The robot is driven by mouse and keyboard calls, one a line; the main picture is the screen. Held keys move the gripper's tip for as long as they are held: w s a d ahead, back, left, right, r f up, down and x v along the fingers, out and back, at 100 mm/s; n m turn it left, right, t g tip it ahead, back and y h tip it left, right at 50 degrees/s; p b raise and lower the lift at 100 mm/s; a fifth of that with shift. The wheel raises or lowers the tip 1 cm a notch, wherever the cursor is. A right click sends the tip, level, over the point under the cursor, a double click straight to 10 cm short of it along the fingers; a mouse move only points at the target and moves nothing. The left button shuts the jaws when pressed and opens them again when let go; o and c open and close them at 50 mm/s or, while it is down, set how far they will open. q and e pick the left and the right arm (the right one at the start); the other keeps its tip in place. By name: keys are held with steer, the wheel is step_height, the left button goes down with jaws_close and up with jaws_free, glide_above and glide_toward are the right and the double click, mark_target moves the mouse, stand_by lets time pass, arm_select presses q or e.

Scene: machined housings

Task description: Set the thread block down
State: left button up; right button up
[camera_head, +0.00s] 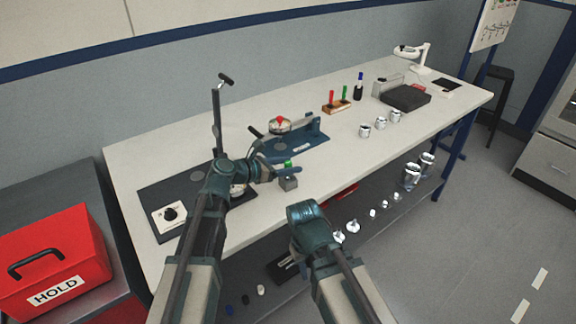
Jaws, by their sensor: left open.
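A small grey block with a green top, which looks like the thread block (289,184), stands upright near the front edge of the bench (330,147). My left gripper (287,171) comes in from the left and is open around or just beside the block's green top. Whether a finger touches it cannot be told. My right arm reaches up in front of the bench, with its wrist below the front edge. Its fingers cannot be made out.
A blue fixture (305,137) with a red-topped part stands behind the block. Several metal cups (380,123) stand to the right. A red HOLD box (60,262) is at far left. The front middle of the bench is clear.

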arm_select(q)
steer(key=shift+r+p, duration=0.25)
steer(key=shift+p, duration=0.05)
steer(key=p+v, duration=0.3)
steer(key=v, duration=0.9)
steer(key=shift+p, duration=0.4)
